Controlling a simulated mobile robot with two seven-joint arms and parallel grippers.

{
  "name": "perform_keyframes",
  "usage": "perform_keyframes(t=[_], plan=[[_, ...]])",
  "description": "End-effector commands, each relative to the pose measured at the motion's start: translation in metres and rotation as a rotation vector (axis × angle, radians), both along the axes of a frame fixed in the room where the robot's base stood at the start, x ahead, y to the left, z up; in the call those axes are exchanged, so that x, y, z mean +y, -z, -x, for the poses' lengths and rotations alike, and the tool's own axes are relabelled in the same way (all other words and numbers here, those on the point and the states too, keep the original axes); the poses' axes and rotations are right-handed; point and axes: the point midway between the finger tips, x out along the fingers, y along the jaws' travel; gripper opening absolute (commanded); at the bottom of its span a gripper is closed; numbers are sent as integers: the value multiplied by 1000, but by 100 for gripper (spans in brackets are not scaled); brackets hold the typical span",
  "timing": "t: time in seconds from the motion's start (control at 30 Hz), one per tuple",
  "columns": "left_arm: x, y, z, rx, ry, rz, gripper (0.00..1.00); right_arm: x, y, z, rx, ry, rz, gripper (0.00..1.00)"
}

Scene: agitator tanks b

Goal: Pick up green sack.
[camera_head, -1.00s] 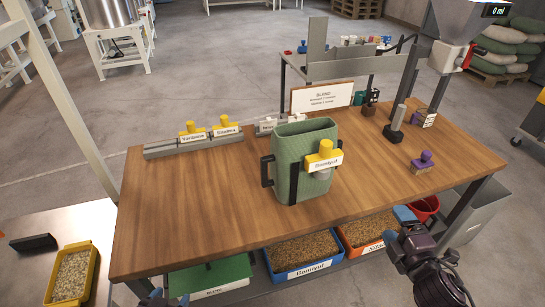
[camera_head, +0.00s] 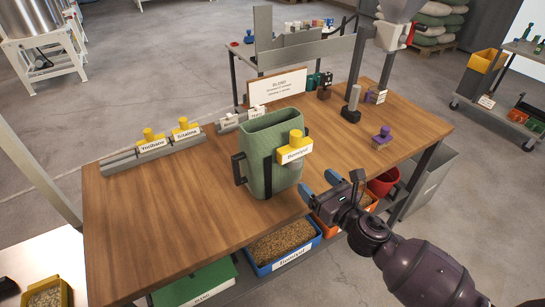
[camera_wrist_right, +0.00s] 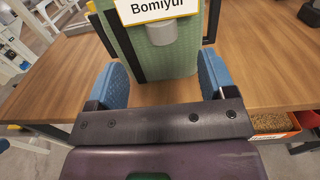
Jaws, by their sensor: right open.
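The green sack (camera_head: 262,165) stands upright and open-topped on the wooden table (camera_head: 160,215), with dark handles or straps at its sides. A yellow-knobbed piece with a white "Bomiyul" label (camera_head: 295,150) sits on its front right face. In the right wrist view the sack (camera_wrist_right: 160,60) stands ahead, with its label at the top edge. My right gripper (camera_head: 322,187) is open at the table's front edge, right of the sack. Its blue fingers (camera_wrist_right: 162,85) are spread wide, with the sack's lower part between them in the picture; I cannot tell any contact. My left gripper is not in view.
A grey rail with yellow-knobbed labelled pieces (camera_head: 152,143) lies at the back left. A sign (camera_head: 277,86) stands behind the sack. A purple-knobbed piece (camera_head: 383,138) is at the right. Grain bins (camera_head: 285,245) sit below the front edge. The table's left part is clear.

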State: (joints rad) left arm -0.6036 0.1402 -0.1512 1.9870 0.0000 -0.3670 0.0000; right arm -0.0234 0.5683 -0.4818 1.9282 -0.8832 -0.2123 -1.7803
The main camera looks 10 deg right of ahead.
Motion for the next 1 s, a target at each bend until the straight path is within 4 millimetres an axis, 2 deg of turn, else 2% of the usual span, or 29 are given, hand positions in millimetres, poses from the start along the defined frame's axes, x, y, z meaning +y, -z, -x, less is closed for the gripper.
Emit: perform_keyframes(t=[0.1,0.47,0.7,0.83,1.0], plan=[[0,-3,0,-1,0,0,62,7,-1,-18,0,0,-2,77],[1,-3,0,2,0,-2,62,17,1,-43,1,1,-4,77],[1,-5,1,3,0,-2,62,27,5,-73,1,1,-6,77],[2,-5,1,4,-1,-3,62,30,5,-82,1,1,-4,77],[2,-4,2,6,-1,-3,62,31,6,-83,1,0,-4,77]])
